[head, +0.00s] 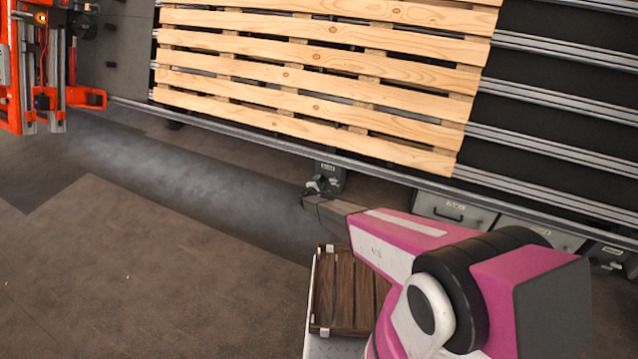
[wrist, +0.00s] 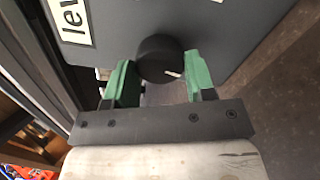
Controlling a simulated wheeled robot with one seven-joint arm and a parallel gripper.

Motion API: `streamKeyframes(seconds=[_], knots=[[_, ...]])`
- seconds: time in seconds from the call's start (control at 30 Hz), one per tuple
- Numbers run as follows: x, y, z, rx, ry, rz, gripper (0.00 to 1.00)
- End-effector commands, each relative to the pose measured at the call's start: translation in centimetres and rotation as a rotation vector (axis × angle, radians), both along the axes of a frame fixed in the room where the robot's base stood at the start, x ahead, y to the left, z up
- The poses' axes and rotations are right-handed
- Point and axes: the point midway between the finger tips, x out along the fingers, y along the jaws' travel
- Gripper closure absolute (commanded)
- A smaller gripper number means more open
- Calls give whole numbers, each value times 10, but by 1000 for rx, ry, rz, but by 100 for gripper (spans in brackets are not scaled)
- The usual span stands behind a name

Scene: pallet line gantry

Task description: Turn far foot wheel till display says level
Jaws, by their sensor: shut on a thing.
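The foot wheel (wrist: 160,56) is a round black knob with a small white mark near its lower edge, on a dark grey housing (wrist: 235,30). My gripper (wrist: 158,78) has its two green-padded fingers on either side of the wheel and is shut on it. In the head view my gripper (head: 314,193) is at the dark far foot unit (head: 330,174) under the conveyor edge; the wheel is too small to make out there.
A wooden pallet (head: 315,82) lies on the roller line (head: 560,98) above the foot. Grey drawers (head: 455,212) hang under the rail to the right. A brown slatted crate (head: 343,290) is beside my arm. An orange machine (head: 40,65) stands far left. The floor at left is clear.

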Motion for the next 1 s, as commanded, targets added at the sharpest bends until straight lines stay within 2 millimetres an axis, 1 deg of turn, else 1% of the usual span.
streamKeyframes(seconds=[0.13,0.33,0.9,0.93,0.97,1.0], knots=[[-2,0,0,74,-26,0,74],[-2,0,0,136,-48,0,74],[-3,0,0,160,-57,0,74],[-3,0,-1,160,-57,0,40],[-3,0,-1,160,-57,0,31],[-3,0,0,160,-57,0,24]])
